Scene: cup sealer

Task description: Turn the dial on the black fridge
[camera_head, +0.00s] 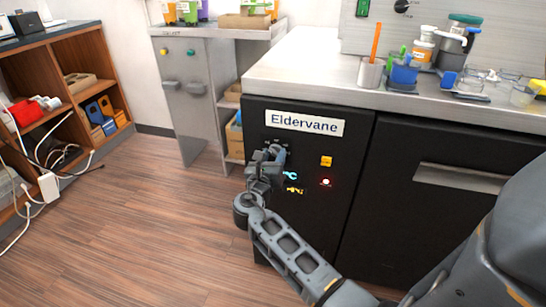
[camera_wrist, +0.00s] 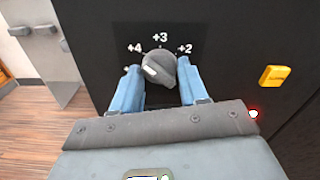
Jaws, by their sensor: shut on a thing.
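The black fridge (camera_head: 367,180) stands under the steel counter, with an "Eldervane" label (camera_head: 304,123) on its front panel. The grey dial (camera_wrist: 159,68) is on that panel in the wrist view, with "+4", "+3" and "+2" marks above it. The light mark on the dial points to its left, below "+4". My gripper (camera_wrist: 158,86) has one blue finger on each side of the dial and is shut on it. In the head view my gripper (camera_head: 276,153) covers the dial.
A yellow button (camera_head: 326,161) and a red light (camera_head: 325,182) are right of the dial. A fridge door handle (camera_head: 462,179) is further right. Cups and tools, including a grey cup (camera_head: 370,75), stand on the counter (camera_head: 300,65). Open floor (camera_head: 150,220) lies to the left.

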